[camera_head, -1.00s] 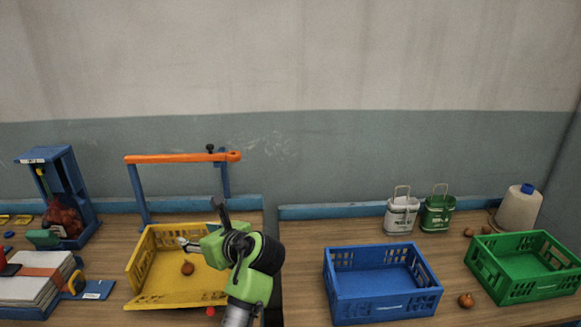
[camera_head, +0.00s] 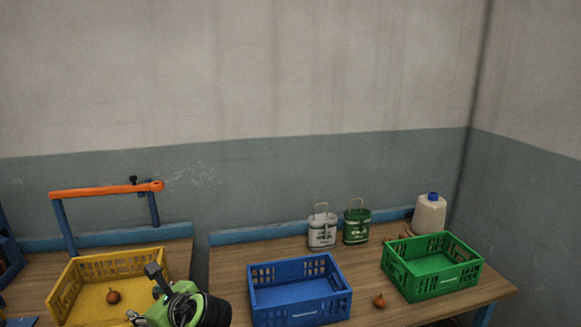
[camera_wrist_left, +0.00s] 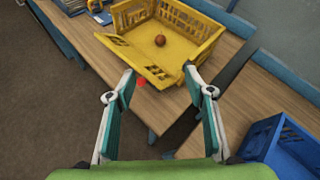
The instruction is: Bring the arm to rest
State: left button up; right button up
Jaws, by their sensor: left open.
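My left gripper (camera_head: 143,295) is low in the head view, in front of the yellow crate's right side. In the left wrist view its two fingers (camera_wrist_left: 161,84) are spread wide with nothing between them. The left arm shows only as a green and black wrist part at the bottom of the head view. My right gripper is not in either view.
A yellow crate (camera_head: 77,276) holds one onion (camera_head: 113,296). A blue crate (camera_head: 298,312) and a green crate (camera_head: 432,288) stand on the right table (camera_head: 225,275). One onion (camera_head: 379,300) lies between them. White and green tins and a jug stand behind.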

pick_arm(q)
jog(key=s+d+f+n+g+h, duration=0.1)
jog(key=s+d+f+n+h, duration=0.15)
jog(key=s+f+n, duration=0.4)
jog(key=s+d+f+n+h, duration=0.1)
jog(key=s+f+n+h, duration=0.2)
jog(key=s+f, duration=0.5)
jog(key=s+d+f+n+g+h, duration=0.1)
jog(key=s+d+f+n+h, duration=0.25)
jog(key=s+n, duration=0.4)
jog(key=s+d+f+n+g+h, duration=0.2)
jog(key=s+d+n, duration=0.2)
jog(key=s, duration=0.7)
notch_tip(320, 180, down, 26)
jog(key=s+g, duration=0.1)
jog(key=s, duration=0.1)
jog(key=s+a+f+g+b, duration=0.1)
jog(key=s+a+f, duration=0.1)
jog(key=s+f, duration=1.5)
jog(key=shift+a+y, duration=0.3)
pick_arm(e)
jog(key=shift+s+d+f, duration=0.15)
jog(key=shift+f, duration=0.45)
